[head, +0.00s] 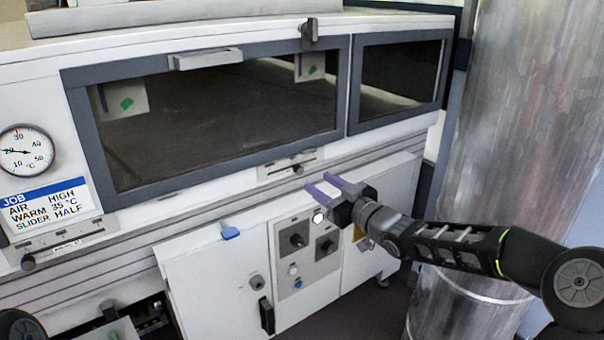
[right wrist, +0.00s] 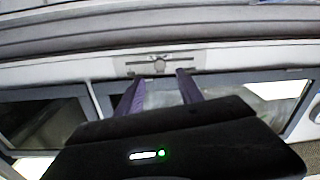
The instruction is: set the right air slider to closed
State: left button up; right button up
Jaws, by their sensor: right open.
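The right air slider (head: 275,170) is a pale plate with a slot and a small knob (head: 298,169), on the ledge below the long window. In the right wrist view the slider plate (right wrist: 125,66) lies just beyond my fingertips, and its knob (right wrist: 159,65) sits near the middle of the slot. My right gripper (head: 320,184) is open and empty, its two purple fingers pointing at the slider. In the right wrist view its fingertips (right wrist: 160,77) are spread either side of the knob's line and appear apart from it. My left gripper is not in view.
Another slider (head: 60,245) with a dark knob is at the left, under a job card (head: 45,205) reading air high, warm 35 °C, slider half. Cabinet doors with dials (head: 308,245) are below. A metal cylinder (head: 530,130) stands at the right.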

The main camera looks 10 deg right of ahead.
aim_at(301, 171)
jog(key=x, duration=0.7)
jog(key=shift+w+a, duration=0.1)
jog(key=shift+w, duration=0.25)
grip_shut()
dwell(1.1)
